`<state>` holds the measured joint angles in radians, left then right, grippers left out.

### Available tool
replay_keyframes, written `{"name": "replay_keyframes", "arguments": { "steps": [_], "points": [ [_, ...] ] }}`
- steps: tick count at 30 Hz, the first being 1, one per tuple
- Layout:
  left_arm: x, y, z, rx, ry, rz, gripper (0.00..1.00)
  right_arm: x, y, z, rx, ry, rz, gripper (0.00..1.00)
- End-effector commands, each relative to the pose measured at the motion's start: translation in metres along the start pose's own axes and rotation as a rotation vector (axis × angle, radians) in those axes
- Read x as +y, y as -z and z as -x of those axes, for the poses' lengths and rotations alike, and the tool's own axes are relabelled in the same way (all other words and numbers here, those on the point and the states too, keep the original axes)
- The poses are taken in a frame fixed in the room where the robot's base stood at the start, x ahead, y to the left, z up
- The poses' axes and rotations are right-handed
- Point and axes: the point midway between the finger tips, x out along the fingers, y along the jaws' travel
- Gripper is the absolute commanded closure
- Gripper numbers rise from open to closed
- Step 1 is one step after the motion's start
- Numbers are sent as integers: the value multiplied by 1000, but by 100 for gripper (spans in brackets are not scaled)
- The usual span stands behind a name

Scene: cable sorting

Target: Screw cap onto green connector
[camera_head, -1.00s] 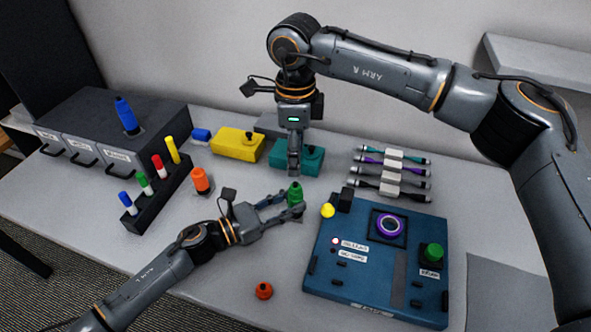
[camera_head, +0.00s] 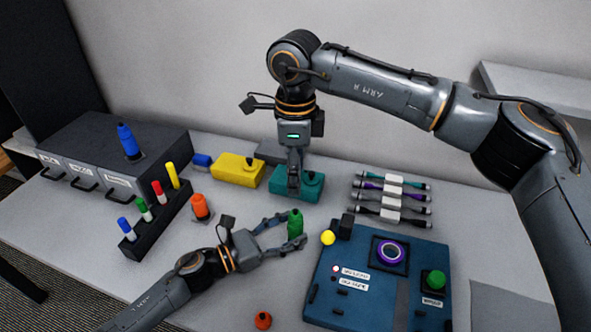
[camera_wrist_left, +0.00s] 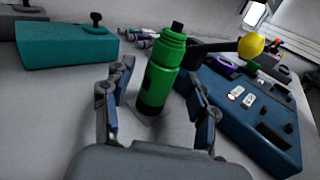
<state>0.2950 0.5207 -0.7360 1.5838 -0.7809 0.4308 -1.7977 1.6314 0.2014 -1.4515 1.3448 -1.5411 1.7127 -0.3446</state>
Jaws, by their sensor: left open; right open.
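The green connector (camera_head: 295,223) stands upright on the table, bottle-shaped with a threaded neck and a dark tip. In the left wrist view the green connector (camera_wrist_left: 161,72) stands between the spread fingers of my left gripper (camera_wrist_left: 160,95), with visible gaps. My left gripper (camera_head: 287,229) is open around it in the head view. My right gripper (camera_head: 293,186) points down at the teal block (camera_head: 310,188), behind the connector; its fingertips are too small to tell whether they touch anything. I cannot pick out a loose green cap.
A blue board (camera_head: 352,303) with a yellow knob (camera_head: 328,237) and a green knob (camera_head: 434,281) lies right of the connector. A yellow block (camera_head: 238,168), an orange connector (camera_head: 200,207) and a marker rack (camera_head: 160,214) stand left.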

Motion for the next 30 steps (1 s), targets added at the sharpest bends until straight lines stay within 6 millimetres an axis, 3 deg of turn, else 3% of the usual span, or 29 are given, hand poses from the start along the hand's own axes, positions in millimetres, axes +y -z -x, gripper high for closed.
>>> {"name": "replay_keyframes", "arguments": {
  "steps": [18, 30],
  "points": [
    [0, 1, 107, 2, -1, 1, 42, 0, 0, 0, 0, 0, 0, 45],
    [0, 0, 118, 0, 0, 0, 42, 0, 0, 0, 0, 0, 0, 45]
  ]
}}
